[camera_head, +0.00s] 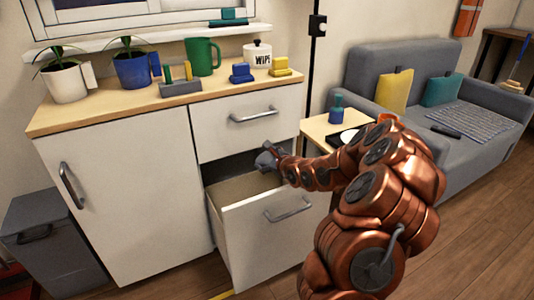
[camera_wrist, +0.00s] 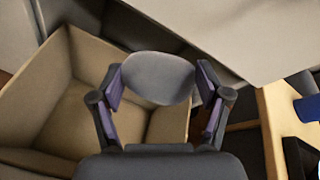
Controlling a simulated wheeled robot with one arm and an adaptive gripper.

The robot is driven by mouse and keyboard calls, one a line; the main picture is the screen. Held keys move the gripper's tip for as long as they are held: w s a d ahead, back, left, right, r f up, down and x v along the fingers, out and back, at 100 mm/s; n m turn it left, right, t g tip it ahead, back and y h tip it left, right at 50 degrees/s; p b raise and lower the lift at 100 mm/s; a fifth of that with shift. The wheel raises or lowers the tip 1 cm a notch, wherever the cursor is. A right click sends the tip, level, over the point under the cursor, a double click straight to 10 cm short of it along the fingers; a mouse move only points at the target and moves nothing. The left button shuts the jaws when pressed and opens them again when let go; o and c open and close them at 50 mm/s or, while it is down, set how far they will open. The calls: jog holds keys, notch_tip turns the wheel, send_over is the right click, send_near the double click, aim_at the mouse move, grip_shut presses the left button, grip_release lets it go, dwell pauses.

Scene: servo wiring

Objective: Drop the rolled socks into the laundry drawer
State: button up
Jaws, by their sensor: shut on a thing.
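The rolled socks (camera_wrist: 157,78) show in the wrist view as a smooth grey rounded bundle. My gripper (camera_wrist: 160,92) is shut on them, with one finger at each side. In the head view my gripper (camera_head: 267,158) is over the back part of the open laundry drawer, and I cannot tell the socks apart from the grey fingers there. The laundry drawer (camera_head: 262,238) is the lower white drawer, pulled out, with a beige inside. In the wrist view its beige box (camera_wrist: 95,62) lies below and to the left of the socks. The part of its floor that shows is bare.
The shut upper drawer (camera_head: 225,135) and the wooden counter (camera_head: 120,108) stand above the open drawer. The counter holds plants, a green mug (camera_head: 202,57) and a white jar (camera_head: 257,54). A small side table (camera_head: 316,127) stands to the right, before a grey sofa (camera_head: 445,128).

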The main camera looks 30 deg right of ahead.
jog(key=shift+f, duration=0.2)
jog(key=o, duration=1.1)
jog(key=shift+v, duration=6)
